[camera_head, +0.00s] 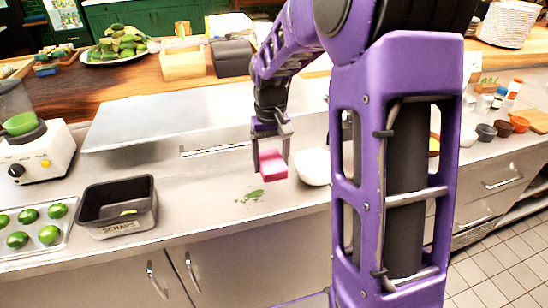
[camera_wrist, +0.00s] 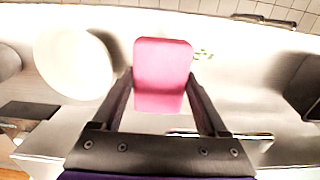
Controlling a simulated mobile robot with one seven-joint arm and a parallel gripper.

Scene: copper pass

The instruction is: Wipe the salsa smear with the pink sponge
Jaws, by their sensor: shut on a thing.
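The pink sponge (camera_head: 272,165) is between the fingers of my gripper (camera_head: 270,150), which is shut on it. In the head view it is held above the steel counter. The wrist view also shows the sponge (camera_wrist: 162,75) between the two dark fingers of my gripper (camera_wrist: 160,90). The salsa smear (camera_head: 250,196) is a small patch of green bits on the counter, below and left of the sponge in the head view. In the wrist view the smear (camera_wrist: 204,54) shows just right of the sponge, partly hidden by it.
A white bowl (camera_head: 313,166) stands close to the right of the sponge; it also shows in the wrist view (camera_wrist: 75,64). A dark scraps bin (camera_head: 117,205) and a tray of limes (camera_head: 36,226) stand left. Bare counter (camera_head: 205,205) lies between bin and smear.

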